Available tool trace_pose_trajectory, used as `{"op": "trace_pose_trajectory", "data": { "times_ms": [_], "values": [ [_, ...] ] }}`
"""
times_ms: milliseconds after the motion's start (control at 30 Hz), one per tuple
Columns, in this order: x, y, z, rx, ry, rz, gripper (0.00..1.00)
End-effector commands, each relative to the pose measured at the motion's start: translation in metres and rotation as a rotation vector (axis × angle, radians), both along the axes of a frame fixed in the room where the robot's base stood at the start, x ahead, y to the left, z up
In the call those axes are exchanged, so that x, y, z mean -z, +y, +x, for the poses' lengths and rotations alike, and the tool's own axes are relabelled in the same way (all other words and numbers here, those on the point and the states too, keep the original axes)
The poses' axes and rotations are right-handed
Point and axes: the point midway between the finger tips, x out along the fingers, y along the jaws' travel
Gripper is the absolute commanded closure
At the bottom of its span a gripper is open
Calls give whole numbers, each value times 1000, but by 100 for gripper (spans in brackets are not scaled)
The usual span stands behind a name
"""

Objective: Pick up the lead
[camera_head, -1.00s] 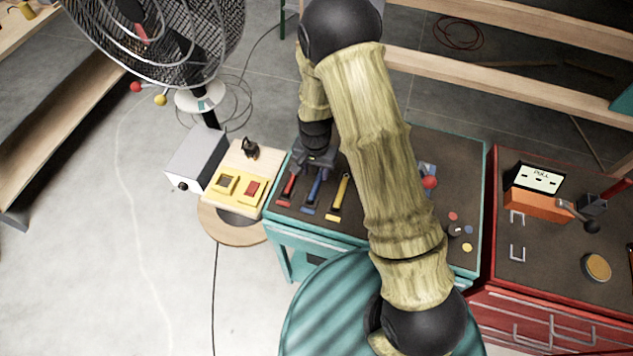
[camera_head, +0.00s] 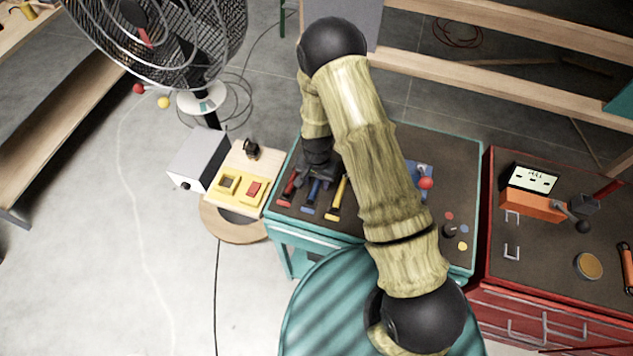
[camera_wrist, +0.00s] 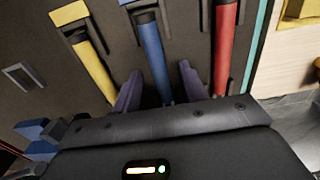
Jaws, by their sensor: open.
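Three coloured bar-shaped pieces, any of which may be the lead, lie in a row on the dark top of the teal cart (camera_head: 455,165): red (camera_head: 288,188), blue (camera_head: 313,195) and yellow (camera_head: 337,198). I cannot tell which one is meant. In the wrist view the blue piece (camera_wrist: 152,48) is in the middle, with the yellow piece (camera_wrist: 92,68) left and the red piece (camera_wrist: 224,50) right. My gripper (camera_wrist: 160,72) is open and empty, its purple fingers on either side of the blue piece's line. The blue piece's near end is hidden behind my gripper body.
A wooden board with yellow switch boxes (camera_head: 228,184) and a grey box (camera_head: 198,157) stands left of the cart. A red cabinet (camera_head: 540,240) with an orange block (camera_head: 530,204) stands right. A fan (camera_head: 160,40) is at upper left.

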Motion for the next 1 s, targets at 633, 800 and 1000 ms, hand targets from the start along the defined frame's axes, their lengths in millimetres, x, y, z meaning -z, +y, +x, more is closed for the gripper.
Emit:
{"op": "trace_pose_trajectory", "data": {
  "times_ms": [633,800,1000],
  "values": [
    [2,0,0,0,0,1,73],
    [2,0,0,0,0,1,100],
    [2,0,0,0,-1,1,100]
  ]
}}
